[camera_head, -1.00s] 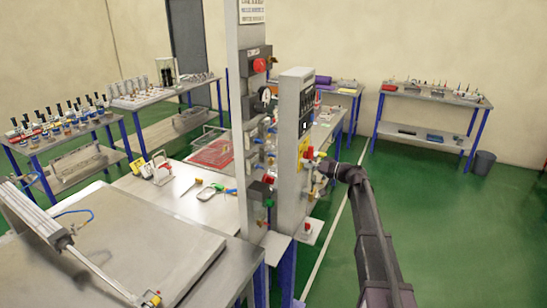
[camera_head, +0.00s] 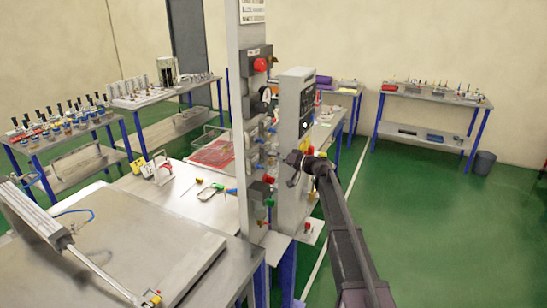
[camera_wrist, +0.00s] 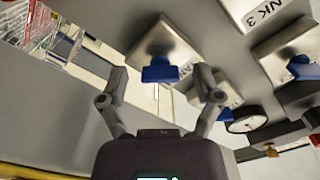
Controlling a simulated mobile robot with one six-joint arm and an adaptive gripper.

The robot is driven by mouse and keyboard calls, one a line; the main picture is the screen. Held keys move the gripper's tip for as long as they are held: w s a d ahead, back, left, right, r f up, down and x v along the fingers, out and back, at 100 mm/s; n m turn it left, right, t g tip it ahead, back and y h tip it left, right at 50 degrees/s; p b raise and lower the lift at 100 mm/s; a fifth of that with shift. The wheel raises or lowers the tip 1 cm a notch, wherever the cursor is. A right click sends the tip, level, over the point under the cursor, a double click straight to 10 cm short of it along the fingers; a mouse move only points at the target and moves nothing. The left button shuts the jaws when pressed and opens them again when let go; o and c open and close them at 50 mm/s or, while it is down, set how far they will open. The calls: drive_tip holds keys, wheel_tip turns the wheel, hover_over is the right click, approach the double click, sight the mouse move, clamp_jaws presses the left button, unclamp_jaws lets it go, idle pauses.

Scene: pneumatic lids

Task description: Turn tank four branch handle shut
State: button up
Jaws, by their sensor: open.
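In the wrist view a small blue handle (camera_wrist: 160,74) on a pale grey block (camera_wrist: 165,42) lies ahead, between and slightly beyond my fingertips. My gripper (camera_wrist: 158,97) is open and empty, one finger on each side, with no contact visible. A second blue handle (camera_wrist: 303,69) is at the right, below a label ending "NK 3" (camera_wrist: 264,10). No tank four label is readable, so I cannot tell from labels whose handle is ahead. In the head view my gripper (camera_head: 292,170) is between the two upright panels, and the handle is not clearly visible.
The left grey panel (camera_head: 240,130) carries red, green and blue fittings. The right grey panel (camera_head: 295,130) stands close beside my gripper. A round gauge (camera_wrist: 246,119) is near my right finger in the wrist view. Open green floor (camera_head: 430,220) lies to the right.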

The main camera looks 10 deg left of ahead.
drive_tip(key=shift+w+a, duration=0.15)
drive_tip(key=shift+a, duration=0.3)
clamp_jaws()
